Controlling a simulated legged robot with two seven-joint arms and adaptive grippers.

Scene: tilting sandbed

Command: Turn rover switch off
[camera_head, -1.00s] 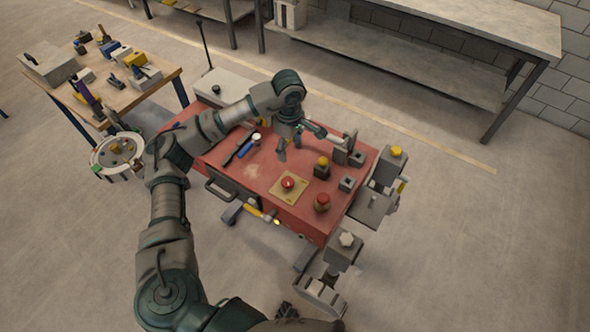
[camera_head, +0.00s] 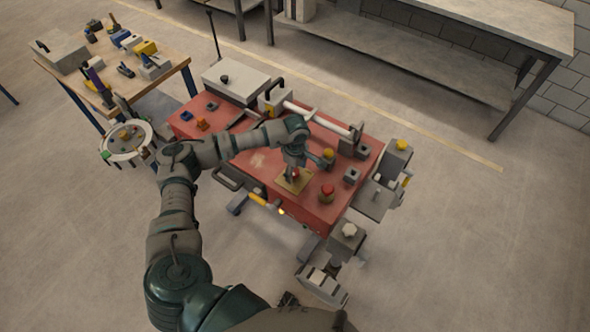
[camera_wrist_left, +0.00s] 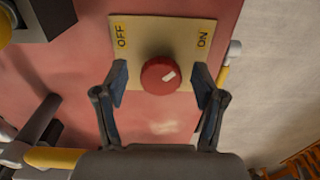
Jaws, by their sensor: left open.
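The rover switch is a round red knob (camera_wrist_left: 161,76) with a white mark, on a tan plate (camera_wrist_left: 148,33) labelled OFF at the left and ON at the right in the left wrist view. The white mark points up and right, toward the ON side. My left gripper (camera_wrist_left: 160,85) is open, with one finger on each side of the knob and gaps between. In the head view the left gripper (camera_head: 294,176) is over the tan plate (camera_head: 291,184) and partly hides the knob. My right gripper is not in view.
The plate sits on the red rover top (camera_head: 258,163). A red button (camera_head: 327,192) and a yellow-topped block (camera_head: 327,155) stand close to the right. A white tube (camera_head: 318,117) lies behind. A wooden table (camera_head: 113,85) with tools stands at the far left.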

